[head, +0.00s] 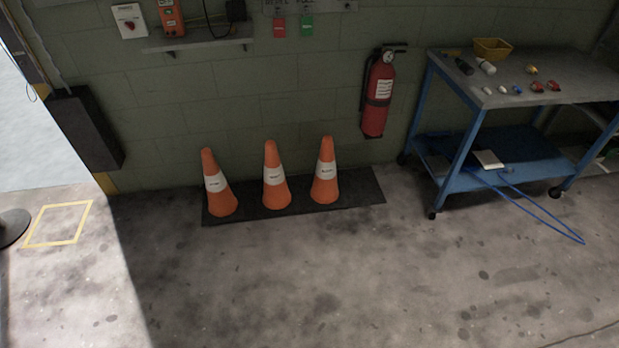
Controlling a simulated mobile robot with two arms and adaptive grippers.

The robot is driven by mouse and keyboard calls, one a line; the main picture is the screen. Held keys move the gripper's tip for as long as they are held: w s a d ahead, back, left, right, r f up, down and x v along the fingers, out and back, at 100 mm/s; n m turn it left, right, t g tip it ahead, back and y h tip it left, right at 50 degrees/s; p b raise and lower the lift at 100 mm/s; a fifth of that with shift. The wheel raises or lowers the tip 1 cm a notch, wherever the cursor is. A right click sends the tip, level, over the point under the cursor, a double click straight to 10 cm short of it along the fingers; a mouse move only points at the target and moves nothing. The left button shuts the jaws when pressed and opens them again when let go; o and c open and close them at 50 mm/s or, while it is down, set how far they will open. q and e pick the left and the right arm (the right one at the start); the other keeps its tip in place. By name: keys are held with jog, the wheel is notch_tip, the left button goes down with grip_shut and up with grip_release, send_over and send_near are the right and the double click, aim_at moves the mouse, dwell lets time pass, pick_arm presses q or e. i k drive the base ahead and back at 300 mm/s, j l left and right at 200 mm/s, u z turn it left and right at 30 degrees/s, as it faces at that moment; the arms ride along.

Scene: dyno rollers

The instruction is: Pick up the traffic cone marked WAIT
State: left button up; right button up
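Three orange traffic cones stand upright in a row on a black mat (230,215) against the green block wall. The left cone (222,204), the middle cone (277,197) and the right cone (325,192) each have a white band with small dark lettering. The lettering is too small to read, so I cannot tell which cone is marked WAIT. Neither of my grippers is in view.
A blue cart (470,140) with small parts on its grey top stands at the right, a blue cable (545,212) looping onto the floor. A red fire extinguisher (377,98) hangs on the wall. A yellow square (60,222) marks the left floor. The concrete before the mat is clear.

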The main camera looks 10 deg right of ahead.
aim_at(277, 196)
jog(key=i+j+z, duration=0.1)
jog(key=i+j, duration=0.45)
jog(key=j, duration=0.2)
jog(key=i+j+z, duration=0.15)
jog(key=i+j, duration=0.15)
jog(key=i+j+z, duration=0.1)
jog(key=i+j, duration=0.15)
jog(key=j, duration=0.3)
jog(key=i+j, duration=0.2)
jog(key=j, duration=0.2)
jog(key=i+z, duration=0.05)
